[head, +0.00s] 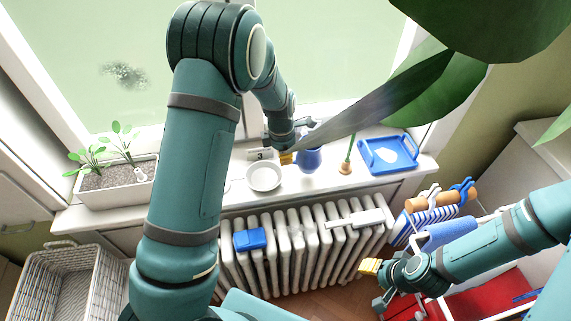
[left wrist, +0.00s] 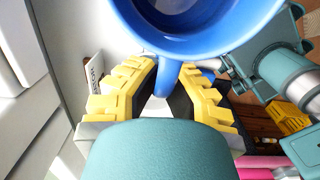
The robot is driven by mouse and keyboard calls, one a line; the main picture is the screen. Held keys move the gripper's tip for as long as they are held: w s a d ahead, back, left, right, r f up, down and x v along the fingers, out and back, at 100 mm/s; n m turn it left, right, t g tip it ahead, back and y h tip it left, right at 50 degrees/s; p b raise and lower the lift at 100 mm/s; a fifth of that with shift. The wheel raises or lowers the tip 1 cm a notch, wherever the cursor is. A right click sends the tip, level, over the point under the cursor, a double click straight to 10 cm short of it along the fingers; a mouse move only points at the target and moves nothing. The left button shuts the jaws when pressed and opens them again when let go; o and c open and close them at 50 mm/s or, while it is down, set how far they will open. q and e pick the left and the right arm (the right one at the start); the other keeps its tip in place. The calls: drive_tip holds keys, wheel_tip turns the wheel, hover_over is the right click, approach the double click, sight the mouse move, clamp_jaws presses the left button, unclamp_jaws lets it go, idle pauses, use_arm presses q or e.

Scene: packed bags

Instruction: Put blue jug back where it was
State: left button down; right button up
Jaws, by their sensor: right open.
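The blue jug (head: 309,159) is at the window sill, between a white bowl and a small potted sprout. I cannot tell whether its base touches the sill. In the left wrist view the jug (left wrist: 205,42) fills the top, with its open rim toward the camera. My left gripper (head: 288,157) is at the jug's left side. In the left wrist view its yellow fingers (left wrist: 168,78) close on the jug's handle from both sides. My right gripper (head: 374,284) is open and empty, low in front of the radiator's right end.
The sill (head: 205,190) also holds the white bowl (head: 264,177), a planter (head: 117,185), the sprout's pot (head: 346,168) and a blue tray (head: 371,163). A radiator (head: 300,255) stands below. Large leaves (head: 415,90) hang over the sill's right side. A basket (head: 75,280) is lower left.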

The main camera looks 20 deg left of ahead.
use_arm(q)
wheel_tip(320, 180, down, 4)
drive_tip(key=shift+r, duration=0.25)
drive_tip(key=shift+r, duration=0.1)
drive_tip(key=c, duration=1.1)
unclamp_jaws()
drive_tip(key=shift+c, duration=0.2)
wheel_tip(320, 180, up, 12)
drive_tip(key=p, duration=0.1)
drive_tip(key=shift+s+a, duration=0.25)
drive_tip(key=shift+a, duration=0.1)
drive_tip(key=shift+s, duration=0.1)
